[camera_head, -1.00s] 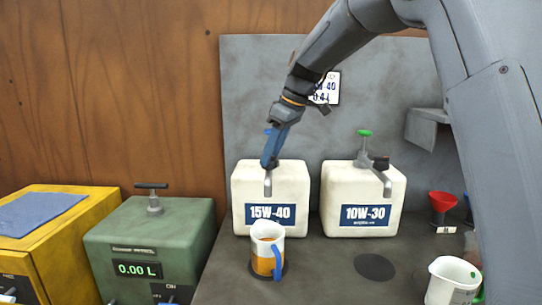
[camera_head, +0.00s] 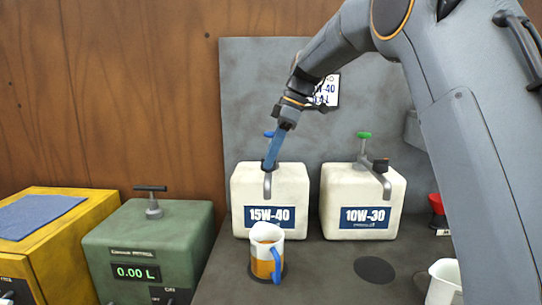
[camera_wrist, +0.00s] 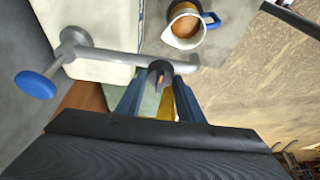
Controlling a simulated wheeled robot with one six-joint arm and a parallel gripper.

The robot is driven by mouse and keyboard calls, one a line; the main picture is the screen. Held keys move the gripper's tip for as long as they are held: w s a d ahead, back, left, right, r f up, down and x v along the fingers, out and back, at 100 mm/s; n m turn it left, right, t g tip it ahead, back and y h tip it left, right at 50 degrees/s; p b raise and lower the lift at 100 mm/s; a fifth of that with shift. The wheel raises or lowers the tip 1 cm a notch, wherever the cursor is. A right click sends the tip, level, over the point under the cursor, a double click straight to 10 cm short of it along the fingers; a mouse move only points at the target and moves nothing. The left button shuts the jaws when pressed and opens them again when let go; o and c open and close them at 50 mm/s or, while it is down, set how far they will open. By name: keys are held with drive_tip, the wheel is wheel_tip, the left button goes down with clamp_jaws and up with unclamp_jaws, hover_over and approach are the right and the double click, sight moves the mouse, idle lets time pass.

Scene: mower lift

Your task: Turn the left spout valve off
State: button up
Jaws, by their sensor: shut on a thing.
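The left spout (camera_head: 267,186) comes out of the top front of the white 15W-40 container (camera_head: 241,190). In the wrist view the grey spout (camera_wrist: 115,60) runs across the picture from a post with a blue knob (camera_wrist: 35,84). My gripper (camera_head: 270,163) is at the top of this spout. In the wrist view my gripper (camera_wrist: 160,85) has its blue fingers on both sides of the small dark left spout valve (camera_wrist: 157,70) and is shut on it. The measuring jug (camera_head: 265,246) stands below the spout with brown liquid in it, also visible in the wrist view (camera_wrist: 186,24).
The white 10W-30 container (camera_head: 338,190) with a green knob and dark valve stands to the right. A green pump box (camera_head: 130,245) reading 0.00 L and a yellow box (camera_head: 75,240) stand left. A white jug (camera_head: 442,283) and red funnel (camera_head: 436,203) are at the right.

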drive_tip(key=o, duration=1)
drive_tip(key=shift+o, duration=0.2)
drive_tip(key=shift+r, duration=0.1)
drive_tip(key=b+v, duration=0.1)
drive_tip(key=v, duration=0.6)
drive_tip(key=shift+r+b, duration=0.3)
drive_tip(key=shift+d, duration=0.1)
